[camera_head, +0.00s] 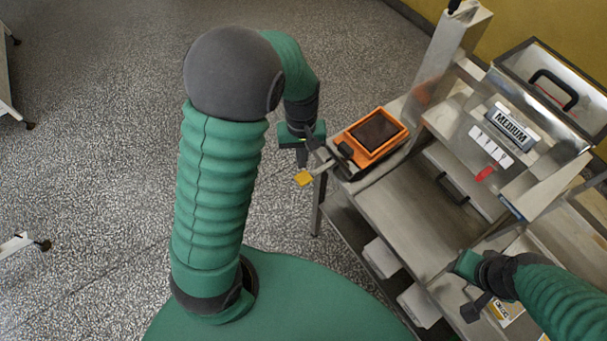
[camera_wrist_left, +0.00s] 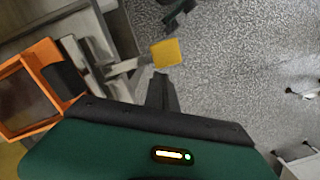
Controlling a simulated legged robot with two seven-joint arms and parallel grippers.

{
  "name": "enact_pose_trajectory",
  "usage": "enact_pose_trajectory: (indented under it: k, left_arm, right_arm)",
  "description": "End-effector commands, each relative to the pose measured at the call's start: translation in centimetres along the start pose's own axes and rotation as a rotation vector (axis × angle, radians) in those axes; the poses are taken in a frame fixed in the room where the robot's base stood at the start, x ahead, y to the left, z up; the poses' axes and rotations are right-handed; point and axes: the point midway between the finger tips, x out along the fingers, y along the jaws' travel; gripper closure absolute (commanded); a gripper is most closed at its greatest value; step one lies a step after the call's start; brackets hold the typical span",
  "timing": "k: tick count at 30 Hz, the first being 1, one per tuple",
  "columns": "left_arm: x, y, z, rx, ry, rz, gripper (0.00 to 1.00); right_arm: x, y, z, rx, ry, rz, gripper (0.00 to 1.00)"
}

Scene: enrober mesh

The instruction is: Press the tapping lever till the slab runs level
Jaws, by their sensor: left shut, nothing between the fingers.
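The tapping lever (camera_head: 304,178) is a grey metal arm with a yellow end pad, sticking out past the left end of the bench. It also shows in the left wrist view (camera_wrist_left: 166,53). The slab (camera_head: 377,131) is dark brown and sits in an orange frame; in the left wrist view it is partly cut off (camera_wrist_left: 22,98). Whether its surface is level I cannot tell. My left gripper (camera_head: 303,158) is shut and empty, close beside the lever; contact is unclear. My right gripper (camera_head: 468,290) is low at the right by the bench, its fingertips unclear.
A steel machine with a MEDIUM label (camera_head: 511,125) and a black-handled lid (camera_head: 553,90) stands at the right. A sloped steel surface (camera_head: 400,205) lies in front of it. White boxes (camera_head: 383,257) sit on the lower shelf. The speckled floor (camera_head: 90,160) at left is mostly open.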

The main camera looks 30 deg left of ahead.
Motion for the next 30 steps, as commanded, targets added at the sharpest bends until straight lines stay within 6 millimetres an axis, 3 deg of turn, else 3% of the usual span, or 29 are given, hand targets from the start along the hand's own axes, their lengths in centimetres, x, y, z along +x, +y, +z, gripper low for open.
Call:
enact_pose_trajectory:
  k: [5,21,30]
  left_arm:
    - [-2.1,0.1,-0.1,0.001,0.004,0.003,1.00]
    - [-14.7,0.1,-0.3,0.000,0.002,0.001,1.00]
    - [-16.7,0.1,-0.3,0.000,-0.002,-0.001,1.00]
  right_arm:
    - [-0.2,0.0,-0.1,0.000,0.000,0.000,0.64]
    - [-1.0,0.0,-0.2,0.000,0.000,0.000,0.64]
    - [-1.1,0.0,-0.2,0.000,0.000,0.000,0.64]
